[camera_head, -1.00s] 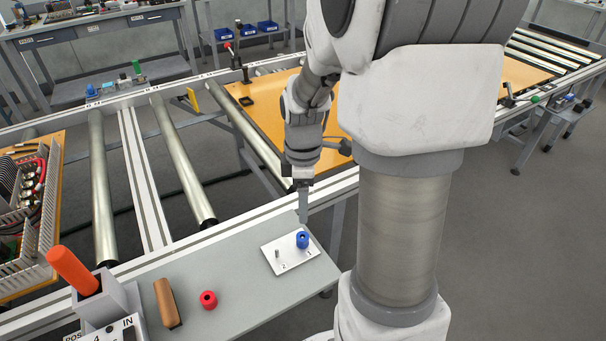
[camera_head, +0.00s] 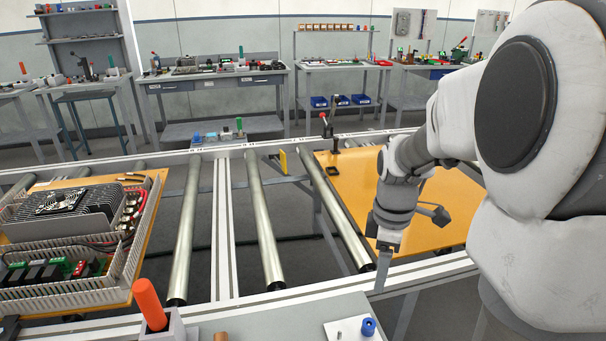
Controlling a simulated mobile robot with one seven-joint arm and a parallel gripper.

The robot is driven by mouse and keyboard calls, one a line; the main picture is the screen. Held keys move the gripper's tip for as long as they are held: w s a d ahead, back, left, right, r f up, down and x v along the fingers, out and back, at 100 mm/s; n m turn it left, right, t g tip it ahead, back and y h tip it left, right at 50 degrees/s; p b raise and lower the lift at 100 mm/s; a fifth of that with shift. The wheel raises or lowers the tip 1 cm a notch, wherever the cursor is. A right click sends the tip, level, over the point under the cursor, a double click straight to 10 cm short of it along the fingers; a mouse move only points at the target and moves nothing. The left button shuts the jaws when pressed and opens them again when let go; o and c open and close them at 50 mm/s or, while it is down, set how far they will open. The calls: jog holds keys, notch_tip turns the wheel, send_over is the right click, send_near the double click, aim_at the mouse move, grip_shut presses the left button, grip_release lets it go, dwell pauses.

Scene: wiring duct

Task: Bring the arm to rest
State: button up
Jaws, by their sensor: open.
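My arm (camera_head: 520,120) fills the right side of the head view, bent with its wrist hanging down. My gripper (camera_head: 381,266) points downward above the front rail of the conveyor frame, near the orange board's front edge. It is small in view; its jaws are open and I see nothing held in them. Below it, a white plate (camera_head: 344,331) with a blue knob (camera_head: 368,326) lies on the grey shelf, partly cut off by the bottom edge. The gripper is apart from both.
An orange-handled tool (camera_head: 149,304) stands in a grey holder at the bottom. An orange board (camera_head: 345,196) lies on the rollers behind my gripper. A wiring duct panel (camera_head: 80,240) with electronics sits at left. Bare rollers (camera_head: 264,232) lie between. Workbenches (camera_head: 215,80) stand at the back.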

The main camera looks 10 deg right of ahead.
jog(key=s+a+r+m+t+p, duration=0.2)
jog(key=s+a+r+m, duration=0.3)
jog(key=r, duration=0.4)
jog(key=s+a+r+m+t+p, duration=0.3)
jog(key=s+a+r+m+p, duration=0.2)
jog(key=s+r+m, duration=0.2)
notch_tip(320, 180, up, 2)
jog(key=shift+s+a+r+t, duration=0.1)
jog(key=shift+s+a+t, duration=0.05)
jog(key=shift+a+t, duration=0.2)
